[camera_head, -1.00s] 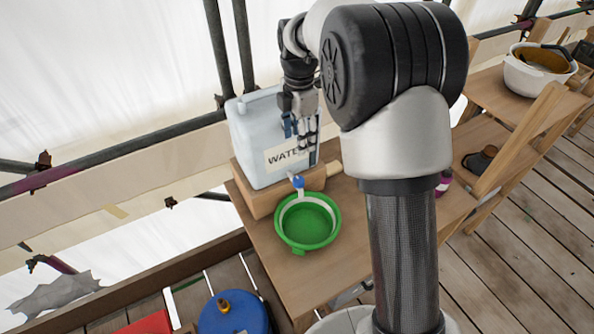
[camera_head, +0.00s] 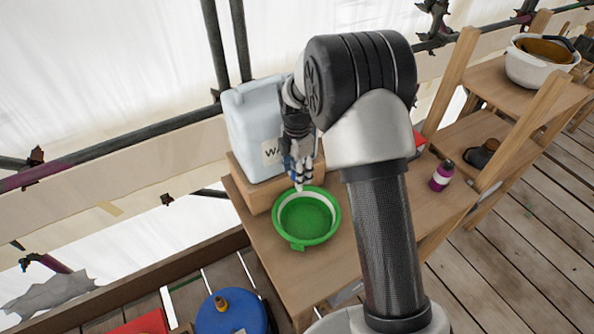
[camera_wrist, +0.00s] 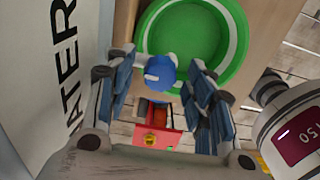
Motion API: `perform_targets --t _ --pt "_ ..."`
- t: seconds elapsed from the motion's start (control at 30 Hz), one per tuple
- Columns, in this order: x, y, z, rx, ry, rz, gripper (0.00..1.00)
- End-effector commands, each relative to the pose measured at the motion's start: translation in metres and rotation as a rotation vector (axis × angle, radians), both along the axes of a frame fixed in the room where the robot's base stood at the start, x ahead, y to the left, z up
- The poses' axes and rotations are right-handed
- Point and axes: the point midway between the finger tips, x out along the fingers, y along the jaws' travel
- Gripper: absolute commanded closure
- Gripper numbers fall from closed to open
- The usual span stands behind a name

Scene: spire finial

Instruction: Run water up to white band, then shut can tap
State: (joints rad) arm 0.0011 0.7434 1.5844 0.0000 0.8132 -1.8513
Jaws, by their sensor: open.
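The pale water can (camera_head: 250,125) stands on a wooden block at the back of the bench. Its lettered side shows in the wrist view (camera_wrist: 35,60). The green bowl (camera_head: 304,236) sits in front of the block, with a white band inside; it also shows in the wrist view (camera_wrist: 240,40). I cannot tell the water level, and I see no clear stream. The can tap's blue knob (camera_wrist: 160,72) lies between the fingertips of my open gripper (camera_wrist: 165,88), apparently untouched.
A purple-and-white bottle (camera_head: 441,176) stands on the bench to the right. A shelf at right holds a white pot (camera_head: 535,68). A blue round container (camera_head: 230,314) and a red item (camera_head: 140,322) are low at front left. The bench right of the bowl has free room.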

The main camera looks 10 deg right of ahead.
Motion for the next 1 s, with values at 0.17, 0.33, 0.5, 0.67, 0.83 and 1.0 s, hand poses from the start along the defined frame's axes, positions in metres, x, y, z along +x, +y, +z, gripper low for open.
perform_targets --t 0.17,0.33,0.5,0.67,0.83,1.0 --pt "-0.0001 0.0 -0.0005 0.0 0.0 0.0 0.51" --pt "-0.0001 0.0 -0.0003 0.0 0.0 0.0 0.58" --pt "-0.0001 0.0 -0.0002 0.0 0.0 0.0 0.7" --pt "-0.0001 0.0 -0.0001 0.0 0.0 0.0 0.8" --pt "-0.0001 0.0 -0.0001 0.0 0.0 0.0 0.92" --pt "-0.0001 0.0 0.0 0.0 0.0 -0.003 0.96"
